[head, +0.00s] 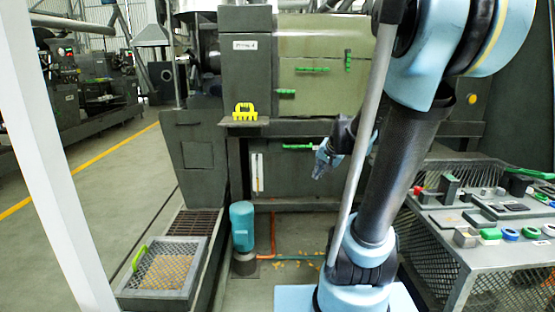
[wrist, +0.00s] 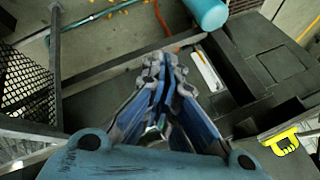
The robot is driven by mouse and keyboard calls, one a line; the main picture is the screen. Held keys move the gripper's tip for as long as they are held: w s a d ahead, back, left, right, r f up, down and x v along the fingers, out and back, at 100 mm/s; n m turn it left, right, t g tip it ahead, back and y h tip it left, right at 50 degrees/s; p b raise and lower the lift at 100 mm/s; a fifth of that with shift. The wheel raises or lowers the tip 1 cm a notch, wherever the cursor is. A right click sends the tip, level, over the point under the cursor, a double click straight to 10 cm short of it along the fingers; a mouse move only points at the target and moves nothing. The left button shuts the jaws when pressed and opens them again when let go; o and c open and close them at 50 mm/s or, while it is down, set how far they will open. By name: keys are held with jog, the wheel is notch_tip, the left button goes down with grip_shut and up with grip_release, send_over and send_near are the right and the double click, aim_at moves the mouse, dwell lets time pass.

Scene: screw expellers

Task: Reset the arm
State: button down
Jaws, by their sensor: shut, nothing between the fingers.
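My gripper (head: 325,160) shows in the head view in front of the dark machine front, at the end of my arm, partly hidden by the arm links. In the wrist view my gripper (wrist: 157,68) points away from the camera with its blue-grey fingers together and nothing between them. It is apart from the machine and touches nothing that I can see.
A machine (head: 300,80) with green handles fills the back. A yellow tool (head: 245,112) sits on its small ledge. A mesh-bottomed tray (head: 165,275) and a teal motor (head: 242,225) stand low left. The left aisle is clear.

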jog(key=s+d+f+n+g+h, duration=0.1)
jog(key=s+f, duration=0.3)
jog(key=s, duration=0.8)
jog(key=s+d+f+n+g+h, duration=0.1)
jog(key=s+d+f+n+g, duration=0.1)
jog(key=s, duration=1)
jog(key=shift+s+d+f+n+g+h, duration=0.25)
jog(key=shift+f+n+g+h, duration=0.15)
jog(key=shift+f+n+g, duration=0.5)
jog(key=shift+n, duration=0.3)
